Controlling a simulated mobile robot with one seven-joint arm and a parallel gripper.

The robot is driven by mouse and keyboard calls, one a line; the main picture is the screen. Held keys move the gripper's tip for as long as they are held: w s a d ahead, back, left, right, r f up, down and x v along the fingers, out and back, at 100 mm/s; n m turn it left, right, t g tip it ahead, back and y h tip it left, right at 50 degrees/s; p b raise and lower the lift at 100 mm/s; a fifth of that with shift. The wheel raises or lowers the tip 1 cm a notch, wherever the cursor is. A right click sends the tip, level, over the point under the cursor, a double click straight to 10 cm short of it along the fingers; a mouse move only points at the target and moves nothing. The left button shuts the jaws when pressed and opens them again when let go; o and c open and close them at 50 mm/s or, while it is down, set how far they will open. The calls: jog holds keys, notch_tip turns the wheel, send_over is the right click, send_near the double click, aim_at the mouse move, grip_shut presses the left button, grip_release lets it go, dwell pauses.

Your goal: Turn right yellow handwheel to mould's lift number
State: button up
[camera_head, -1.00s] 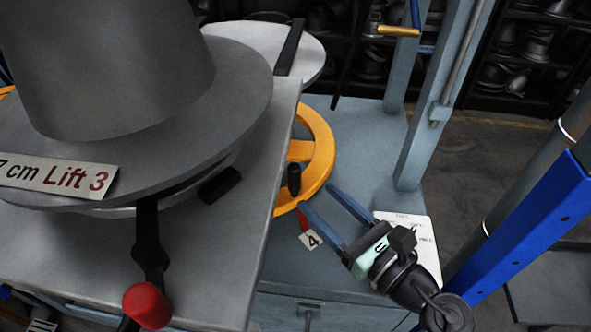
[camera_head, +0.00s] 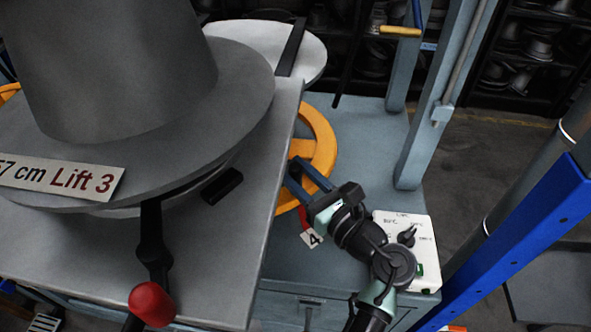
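The right yellow handwheel (camera_head: 325,135) lies partly under the grey press table, its right part showing. A red pointer (camera_head: 303,213) and a tag reading 4 (camera_head: 312,239) are at its near edge. The grey mould (camera_head: 115,80) stands on the left, and its sign (camera_head: 60,178) reads "57 cm Lift 3". My gripper (camera_head: 291,171) is over the near part of the wheel, with its two blue fingers apart and pointing to the upper left. The wheel's black knob is hidden around the fingertips; I cannot tell whether the fingers touch it.
The press table's edge (camera_head: 270,205) is close to the left of my fingers. A white control box (camera_head: 420,262) with a dial is beside my wrist. A blue-grey post (camera_head: 425,140) stands at right. A red-knobbed lever (camera_head: 152,304) is at lower left.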

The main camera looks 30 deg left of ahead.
grip_shut()
dwell(1.1)
